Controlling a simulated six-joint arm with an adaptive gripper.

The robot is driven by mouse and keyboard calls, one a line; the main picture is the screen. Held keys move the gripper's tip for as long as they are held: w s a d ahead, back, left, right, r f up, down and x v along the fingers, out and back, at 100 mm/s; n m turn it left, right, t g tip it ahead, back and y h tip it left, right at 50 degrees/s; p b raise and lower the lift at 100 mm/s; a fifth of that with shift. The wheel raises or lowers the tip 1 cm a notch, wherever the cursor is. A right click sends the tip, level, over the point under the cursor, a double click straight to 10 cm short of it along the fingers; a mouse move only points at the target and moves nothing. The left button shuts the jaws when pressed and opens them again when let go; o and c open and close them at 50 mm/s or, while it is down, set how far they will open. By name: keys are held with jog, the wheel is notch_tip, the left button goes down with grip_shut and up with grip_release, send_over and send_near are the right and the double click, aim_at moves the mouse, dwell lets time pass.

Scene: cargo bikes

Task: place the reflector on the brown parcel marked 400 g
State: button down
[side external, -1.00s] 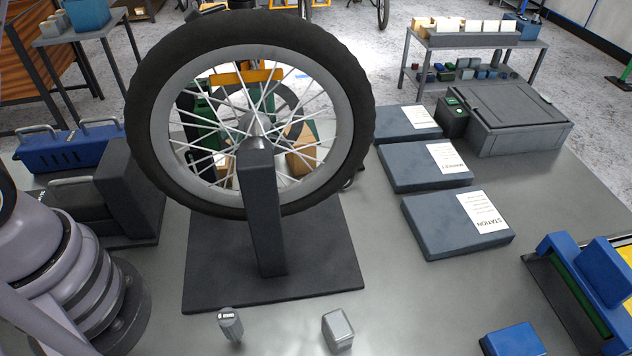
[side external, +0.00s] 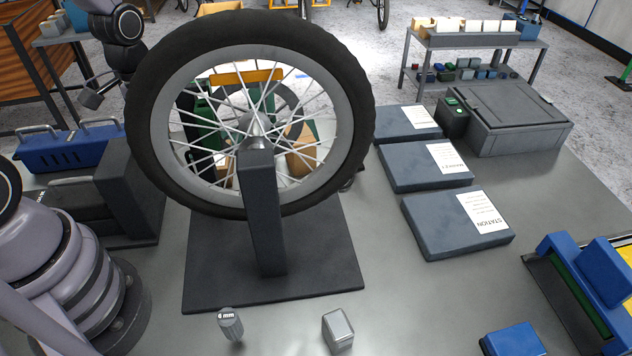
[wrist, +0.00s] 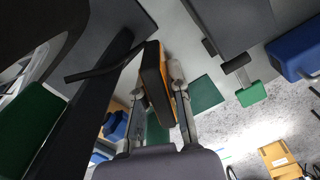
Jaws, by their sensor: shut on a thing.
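My gripper (wrist: 162,95) is shut on a flat block with a dark face and orange edges, which I take to be the reflector (wrist: 154,75). The block is held between the two fingers, clear of any surface. A brown parcel (side external: 301,160) shows partly through the spokes, behind the wheel. In the wrist view a brown box (wrist: 278,158) is at the lower right, apart from my gripper. No 400 g marking is readable.
A large spoked wheel (side external: 349,70) on a dark stand (side external: 262,215) blocks much of the view. A blue crate (side external: 65,150) is at the left. Dark slabs with labels (side external: 440,225) and a grey case (side external: 510,120) are at the right. The bench front holds small metal pieces (side external: 338,330).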

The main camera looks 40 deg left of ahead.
jog(key=shift+f, duration=0.3)
jog(key=w+a+f, duration=0.2)
jog(key=w+f, duration=0.2)
jog(key=w, duration=0.3)
send_over(216, 154)
jog(key=f, duration=0.2)
jog(key=s+f, duration=0.1)
jog(key=f, duration=0.1)
jog(key=shift+f, duration=0.35)
jog(key=shift+w+f, duration=0.35)
jog(key=shift+f, duration=0.75)
jog(key=shift+w+f, duration=0.15)
jog(key=shift+f, duration=0.75)
jog(key=shift+f, duration=0.15)
jog(key=c, duration=1.1)
grip_release()
